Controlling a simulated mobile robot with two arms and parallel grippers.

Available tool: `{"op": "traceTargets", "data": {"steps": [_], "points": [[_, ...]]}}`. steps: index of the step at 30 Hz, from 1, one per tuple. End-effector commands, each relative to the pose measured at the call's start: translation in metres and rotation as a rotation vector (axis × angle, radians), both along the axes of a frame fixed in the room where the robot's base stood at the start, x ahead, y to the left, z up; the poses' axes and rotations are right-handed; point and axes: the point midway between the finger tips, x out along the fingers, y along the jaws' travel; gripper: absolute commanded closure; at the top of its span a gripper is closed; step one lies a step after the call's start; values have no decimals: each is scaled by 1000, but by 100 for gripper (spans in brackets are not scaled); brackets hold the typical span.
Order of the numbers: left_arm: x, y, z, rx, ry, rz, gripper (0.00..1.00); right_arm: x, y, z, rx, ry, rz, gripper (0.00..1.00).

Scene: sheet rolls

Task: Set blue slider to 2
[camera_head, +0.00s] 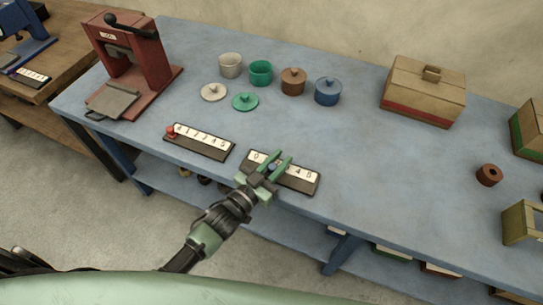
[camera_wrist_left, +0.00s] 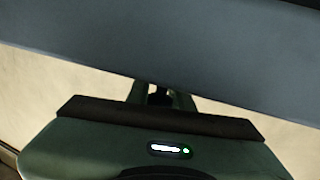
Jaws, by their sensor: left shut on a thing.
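The blue slider's board (camera_head: 305,184) lies near the front edge of the blue workbench. It is a dark base with a white number strip; 0, 4 and 5 show, and the middle numbers are hidden by my gripper. My left gripper (camera_head: 278,161) is over the middle of the strip, its green fingers shut on the small blue knob (camera_head: 272,167). The knob is between 0 and 4, but I cannot tell its exact number. In the left wrist view the fingers (camera_wrist_left: 160,95) have something dark between them. My right gripper is not in view.
Left of it is a similar board (camera_head: 197,146) with a red knob (camera_head: 171,131) at its left end. Behind stand several small pots, such as the blue pot (camera_head: 328,91), and two loose lids. A red press (camera_head: 130,60) is at left, a wooden box (camera_head: 424,90) at right.

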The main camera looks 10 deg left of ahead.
Motion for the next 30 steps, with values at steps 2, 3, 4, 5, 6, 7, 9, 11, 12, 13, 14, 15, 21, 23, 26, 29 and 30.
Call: {"op": "traceTargets", "data": {"steps": [2,3,4,5,6,7,9,11,12,13,14,15,21,23,26,29,30], "points": [[0,1,0,2,0,1,100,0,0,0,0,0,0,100],[0,1,0,2,0,1,100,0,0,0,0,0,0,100],[0,1,0,2,0,1,100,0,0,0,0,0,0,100],[0,1,0,2,0,1,100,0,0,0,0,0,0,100],[0,1,0,2,0,1,70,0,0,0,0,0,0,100],[1,1,0,2,0,1,61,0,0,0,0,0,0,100],[0,1,0,2,0,1,55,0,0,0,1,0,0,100],[0,1,0,2,0,1,55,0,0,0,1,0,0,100],[0,1,0,2,0,1,55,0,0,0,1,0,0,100],[0,1,0,2,0,1,55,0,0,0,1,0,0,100],[0,1,0,2,0,1,55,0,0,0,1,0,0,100],[0,1,0,2,0,1,55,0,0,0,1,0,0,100],[-9,7,-2,2,2,2,55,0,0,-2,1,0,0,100],[-18,11,-3,4,3,1,55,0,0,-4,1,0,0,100],[-34,19,-3,5,2,1,55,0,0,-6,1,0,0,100],[-49,27,-2,5,2,0,55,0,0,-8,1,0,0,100],[-54,30,-3,4,3,1,55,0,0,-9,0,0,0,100]]}}
